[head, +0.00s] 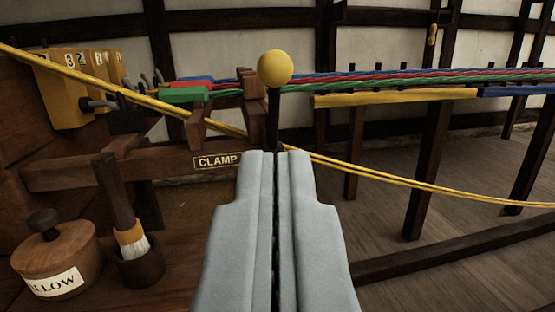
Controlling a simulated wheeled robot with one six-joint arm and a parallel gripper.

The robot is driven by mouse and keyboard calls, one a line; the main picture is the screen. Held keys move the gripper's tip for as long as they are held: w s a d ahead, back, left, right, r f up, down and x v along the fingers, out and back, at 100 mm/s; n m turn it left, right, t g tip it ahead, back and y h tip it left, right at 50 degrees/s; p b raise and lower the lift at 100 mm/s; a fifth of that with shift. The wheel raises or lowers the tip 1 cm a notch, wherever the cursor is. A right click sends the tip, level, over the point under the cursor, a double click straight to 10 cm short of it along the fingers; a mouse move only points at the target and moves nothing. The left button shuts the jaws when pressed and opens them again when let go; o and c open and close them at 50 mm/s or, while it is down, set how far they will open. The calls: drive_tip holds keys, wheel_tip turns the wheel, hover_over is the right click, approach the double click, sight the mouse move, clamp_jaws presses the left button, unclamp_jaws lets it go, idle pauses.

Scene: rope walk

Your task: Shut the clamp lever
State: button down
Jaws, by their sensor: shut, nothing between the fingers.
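The clamp lever is a dark upright rod with a yellow ball knob (275,67) on top, at the upper middle of the head view. Its lower part is hidden behind my gripper (278,153). My gripper is shut and empty, with its fingertips just below the knob in the picture. I cannot tell whether the fingertips touch the rod. A "CLAMP" label (217,161) is on the wooden rail left of my fingertips. Wooden clamp jaws (196,124) stand left of the lever by the strands.
A yellow rope (400,181) runs slanting across the view, passing behind my gripper. Red, green and blue strands (400,79) run right over wooden posts. A lidded tallow pot (58,257) and a brush (131,241) in a cup stand at lower left. Numbered yellow blocks (66,92) are at left.

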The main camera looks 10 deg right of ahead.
sight(269, 56)
drive_tip(key=x, duration=1.1)
drive_tip(key=shift+w, duration=0.15)
drive_tip(key=shift+r, duration=0.1)
drive_tip(key=shift+w+r+g, duration=0.4)
drive_tip(key=shift+g, duration=0.2)
drive_tip(key=shift+w+r+n+g+y, duration=0.3)
drive_tip(key=shift+w+r+g, duration=0.2)
drive_tip(key=shift+w+g, duration=0.35)
drive_tip(key=shift+w+a+r, duration=0.1)
drive_tip(key=shift+w+r, duration=0.15)
drive_tip(key=shift+w, duration=0.7)
drive_tip(key=shift+w+d+r, duration=0.1)
drive_tip(key=shift+w+r, duration=0.15)
drive_tip(key=shift+w, duration=0.7)
drive_tip(key=shift+w+a+r, duration=0.1)
drive_tip(key=shift+w+r, duration=0.1)
drive_tip(key=shift+w, duration=0.7)
drive_tip(key=shift+w, duration=0.1)
